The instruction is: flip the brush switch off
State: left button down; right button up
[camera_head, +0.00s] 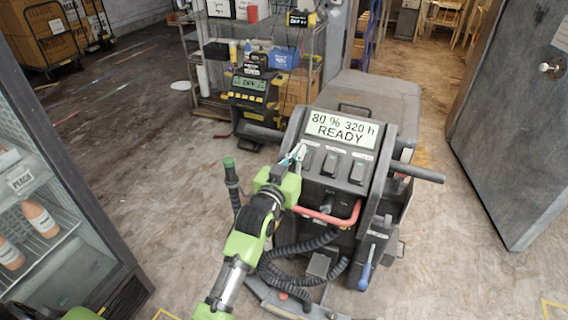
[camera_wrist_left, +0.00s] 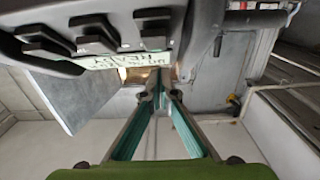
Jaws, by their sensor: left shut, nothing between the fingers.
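The floor machine's console carries a display (camera_head: 342,130) reading "80 % 320 h READY". Below it is a row of three dark rocker switches, the middle one (camera_head: 330,164) and right one (camera_head: 357,172) in clear view. The left one is partly behind my left gripper (camera_head: 298,154). Their small labels are unreadable, so I cannot tell which is the brush switch. In the wrist view the console is upside down, with dark switches (camera_wrist_left: 153,14) at the top. My left gripper (camera_wrist_left: 157,88) is shut and empty, its tips close to the console's left end; contact is unclear. My right gripper is not in view.
A red handle bar (camera_head: 328,214) and coiled black cable (camera_head: 300,262) sit below the console. A glass-fronted cabinet (camera_head: 75,220) stands at left, a grey door (camera_head: 515,120) at right. Shelving with a yellow-black device (camera_head: 250,90) is behind. The floor at left is mostly clear.

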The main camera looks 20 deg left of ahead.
pick_arm(q)
jog(key=s+r+b, duration=0.2)
jog(key=s+r, duration=0.1)
jog(key=s, duration=0.7)
jog(key=shift+s+a, duration=0.15)
jog(key=shift+s, duration=0.05)
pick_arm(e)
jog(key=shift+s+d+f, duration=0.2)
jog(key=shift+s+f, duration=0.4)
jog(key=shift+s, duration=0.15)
